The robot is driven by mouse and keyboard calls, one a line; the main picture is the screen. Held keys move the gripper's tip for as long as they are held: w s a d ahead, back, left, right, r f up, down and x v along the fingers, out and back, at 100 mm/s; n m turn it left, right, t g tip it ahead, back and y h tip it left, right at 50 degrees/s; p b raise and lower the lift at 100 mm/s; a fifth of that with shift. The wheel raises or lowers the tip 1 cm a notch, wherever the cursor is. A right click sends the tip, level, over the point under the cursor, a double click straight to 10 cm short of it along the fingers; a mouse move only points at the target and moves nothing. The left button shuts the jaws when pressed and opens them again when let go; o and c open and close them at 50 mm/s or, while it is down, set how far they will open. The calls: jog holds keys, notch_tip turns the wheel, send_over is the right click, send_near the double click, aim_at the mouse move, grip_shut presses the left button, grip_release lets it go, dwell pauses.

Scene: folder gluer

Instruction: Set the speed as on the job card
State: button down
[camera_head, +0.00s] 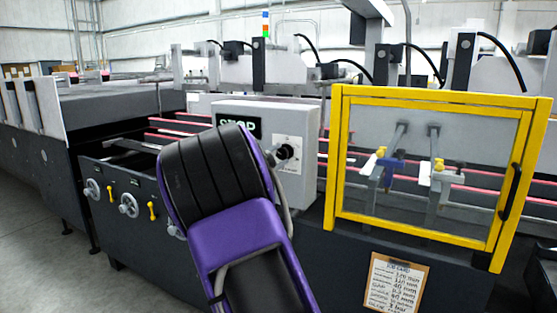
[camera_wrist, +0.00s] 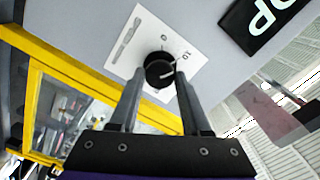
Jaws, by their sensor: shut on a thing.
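The black speed knob (camera_head: 284,151) sits on a white dial plate (camera_head: 292,141) on the front of the grey control box (camera_head: 310,120). In the wrist view the knob (camera_wrist: 158,70) lies between the fingertips of my gripper (camera_wrist: 160,76), which is shut on it. A white pointer line shows on the knob, and the plate (camera_wrist: 130,42) carries printed marks, too small to read surely. In the head view my purple and black arm hides most of the gripper. The job card (camera_head: 397,283) hangs low on the machine front; its speed line is not clearly legible.
A black STOP sign (camera_head: 240,124) is on the box, partly behind my arm. A yellow-framed guard door (camera_head: 334,160) stands right of the box. Handwheels (camera_head: 128,204) and yellow levers (camera_head: 152,211) are at left. Open floor lies at lower left.

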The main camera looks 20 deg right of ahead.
dwell(0.4)
jog(key=shift+c, duration=1.8)
grip_release()
jog(key=p+v, duration=0.1)
jog(key=v, duration=1.6)
jog(key=shift+a, duration=0.2)
jog(key=shift+s, duration=0.1)
